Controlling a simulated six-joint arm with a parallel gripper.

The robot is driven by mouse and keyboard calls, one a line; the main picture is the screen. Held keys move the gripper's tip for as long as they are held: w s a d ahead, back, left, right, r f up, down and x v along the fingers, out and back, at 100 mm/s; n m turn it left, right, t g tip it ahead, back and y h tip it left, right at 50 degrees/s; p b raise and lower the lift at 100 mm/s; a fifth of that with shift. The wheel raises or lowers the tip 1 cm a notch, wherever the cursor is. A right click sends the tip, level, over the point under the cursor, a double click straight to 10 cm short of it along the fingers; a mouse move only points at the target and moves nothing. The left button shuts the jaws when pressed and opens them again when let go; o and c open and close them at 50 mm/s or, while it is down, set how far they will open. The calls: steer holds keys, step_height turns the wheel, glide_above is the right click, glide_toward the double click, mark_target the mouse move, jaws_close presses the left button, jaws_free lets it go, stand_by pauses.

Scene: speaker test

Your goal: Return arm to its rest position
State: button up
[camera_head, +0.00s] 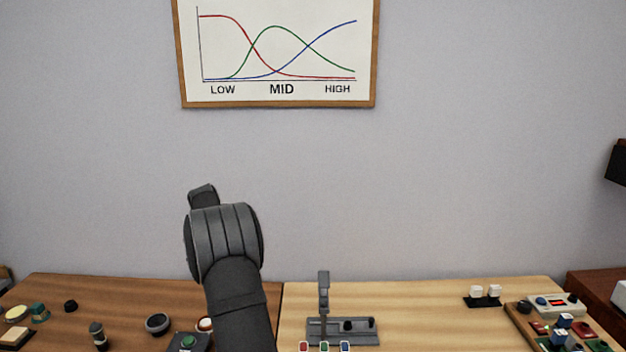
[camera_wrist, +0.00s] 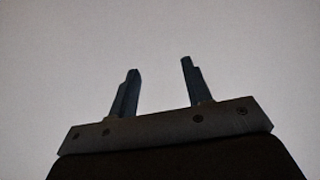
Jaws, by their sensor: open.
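My arm rises upright from the bottom of the head view, left of centre, in front of the wall and above the tables. In the wrist view my gripper (camera_wrist: 160,72) has its two fingers well apart. Nothing is between them, and only plain pale wall shows behind. In the head view the fingers cannot be made out. My arm hides part of the brown table's right side.
The brown table (camera_head: 130,290) holds several small parts and a dark box with a green button (camera_head: 188,342). The lighter table (camera_head: 420,297) holds a grey stand (camera_head: 343,332), white cubes on a black base (camera_head: 482,302) and a control board (camera_head: 524,322). A framed chart (camera_head: 280,104) hangs on the wall.

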steer(key=shift+m, duration=0.3)
steer(key=shift+w+d+r, duration=0.25)
steer(key=shift+w+d, duration=0.05)
steer(key=shift+d, duration=0.45)
steer(key=shift+w+d+r, duration=0.25)
steer(key=shift+w+d, duration=0.1)
steer(key=shift+d, duration=0.45)
steer(key=shift+w+d+r, duration=0.25)
steer(key=shift+w+d, duration=0.05)
steer(key=shift+d, duration=0.45)
steer(key=shift+o, duration=1.3)
